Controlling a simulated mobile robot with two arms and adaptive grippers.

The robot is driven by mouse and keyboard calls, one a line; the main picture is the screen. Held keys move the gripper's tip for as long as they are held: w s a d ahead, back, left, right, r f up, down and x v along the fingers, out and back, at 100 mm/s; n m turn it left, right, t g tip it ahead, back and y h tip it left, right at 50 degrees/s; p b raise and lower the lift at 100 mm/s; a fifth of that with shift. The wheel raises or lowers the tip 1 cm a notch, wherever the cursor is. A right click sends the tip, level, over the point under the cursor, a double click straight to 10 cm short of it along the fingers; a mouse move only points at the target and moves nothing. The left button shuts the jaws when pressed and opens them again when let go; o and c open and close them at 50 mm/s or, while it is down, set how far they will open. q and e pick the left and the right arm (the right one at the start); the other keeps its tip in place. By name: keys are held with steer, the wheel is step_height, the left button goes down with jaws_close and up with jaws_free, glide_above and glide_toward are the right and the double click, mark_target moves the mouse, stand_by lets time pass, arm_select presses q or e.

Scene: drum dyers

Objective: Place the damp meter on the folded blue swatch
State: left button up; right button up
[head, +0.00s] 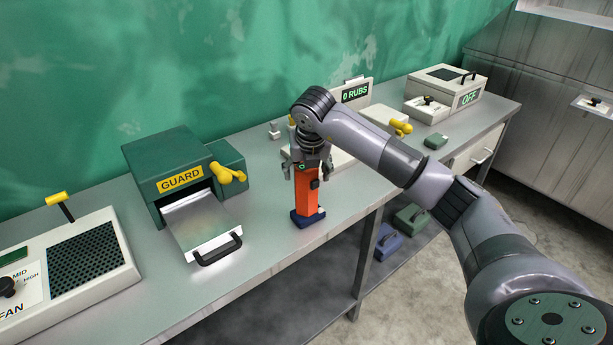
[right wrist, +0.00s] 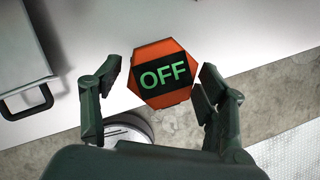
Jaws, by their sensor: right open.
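The damp meter is an orange upright block (head: 306,190) on the bench in the head view. Its hexagonal top with a green "OFF" display (right wrist: 163,75) faces the right wrist camera. Its foot appears to stand on the folded blue swatch (head: 301,221), which shows as a dark blue pad under it; the exact contact is hard to see. My right gripper (head: 307,172) points down over the meter's top. Its fingers are spread on either side of the meter in the right wrist view (right wrist: 151,97), with a visible gap. My left gripper is out of view.
Left of the meter is a green "GUARD" machine (head: 180,181) with a metal tray and black handle (head: 219,249). A "0 RUBS" device (head: 356,92) stands behind my right arm. A small green pad (head: 436,141) lies further right. The bench's front edge is close to the meter.

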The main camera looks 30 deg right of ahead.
steer(key=b+v, duration=0.1)
steer(key=v, duration=0.9)
steer(key=shift+a, duration=0.15)
